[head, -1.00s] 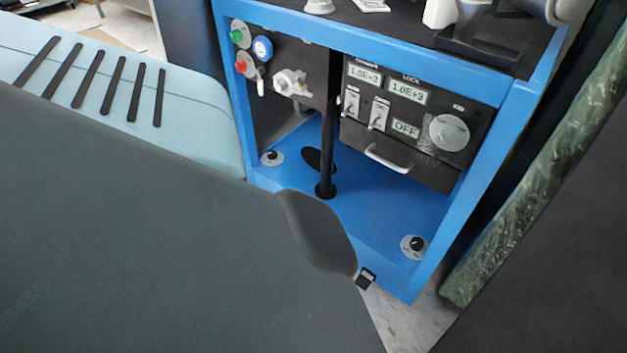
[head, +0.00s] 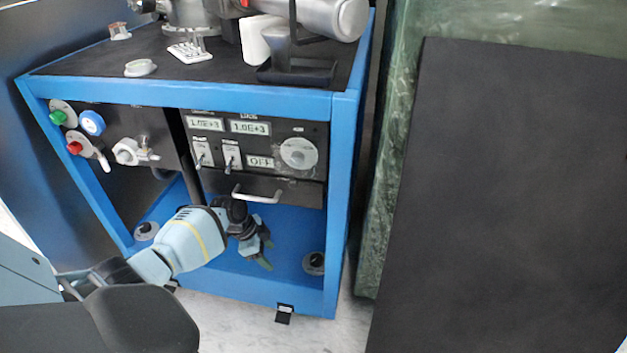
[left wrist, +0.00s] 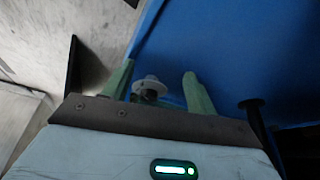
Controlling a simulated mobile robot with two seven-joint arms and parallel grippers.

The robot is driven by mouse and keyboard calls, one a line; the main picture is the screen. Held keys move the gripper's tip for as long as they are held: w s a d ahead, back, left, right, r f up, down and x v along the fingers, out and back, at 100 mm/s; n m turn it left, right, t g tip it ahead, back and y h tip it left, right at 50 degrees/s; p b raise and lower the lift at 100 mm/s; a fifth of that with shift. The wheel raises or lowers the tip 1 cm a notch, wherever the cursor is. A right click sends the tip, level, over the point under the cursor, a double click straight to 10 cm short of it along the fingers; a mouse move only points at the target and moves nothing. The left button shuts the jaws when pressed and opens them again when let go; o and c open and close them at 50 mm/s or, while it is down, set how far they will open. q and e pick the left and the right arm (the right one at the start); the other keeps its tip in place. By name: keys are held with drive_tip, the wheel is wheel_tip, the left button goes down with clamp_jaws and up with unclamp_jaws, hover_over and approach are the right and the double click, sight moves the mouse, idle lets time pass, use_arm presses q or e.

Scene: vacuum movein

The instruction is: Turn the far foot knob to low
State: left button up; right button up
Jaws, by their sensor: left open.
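A round foot knob (head: 314,263) with a pale plate and a black centre sits on the blue base shelf (head: 285,240), at its right end. A second foot knob (head: 146,231) sits at the shelf's left end. My left gripper (head: 266,252) is over the shelf, its green fingers open and empty, pointing toward the right foot knob and apart from it. In the left wrist view a foot knob (left wrist: 150,88) shows between and beyond the two open fingers (left wrist: 159,70). Its pointer setting is too small to read. My right gripper does not show.
The blue frame's right post (head: 343,190) stands close beside the right knob. A control box with a drawer handle (head: 257,198) hangs above the shelf, and a black pole (head: 190,165) stands behind my left arm. A large dark panel (head: 500,190) fills the right.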

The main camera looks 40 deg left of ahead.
sight(316, 258)
use_arm(q)
drive_tip(key=w+d+b, duration=0.1)
drive_tip(key=w+d, duration=0.3)
drive_tip(key=w+d+b, duration=0.2)
drive_tip(key=w+d, duration=0.2)
drive_tip(key=shift+w+f, duration=0.1)
drive_tip(key=shift+w, duration=0.25)
drive_tip(key=shift+b+x, duration=0.7)
drive_tip(key=shift+x, duration=0.15)
drive_tip(key=shift+w+d+f, duration=0.2)
drive_tip(key=shift+w+f, duration=0.05)
drive_tip(key=shift+f, duration=0.2)
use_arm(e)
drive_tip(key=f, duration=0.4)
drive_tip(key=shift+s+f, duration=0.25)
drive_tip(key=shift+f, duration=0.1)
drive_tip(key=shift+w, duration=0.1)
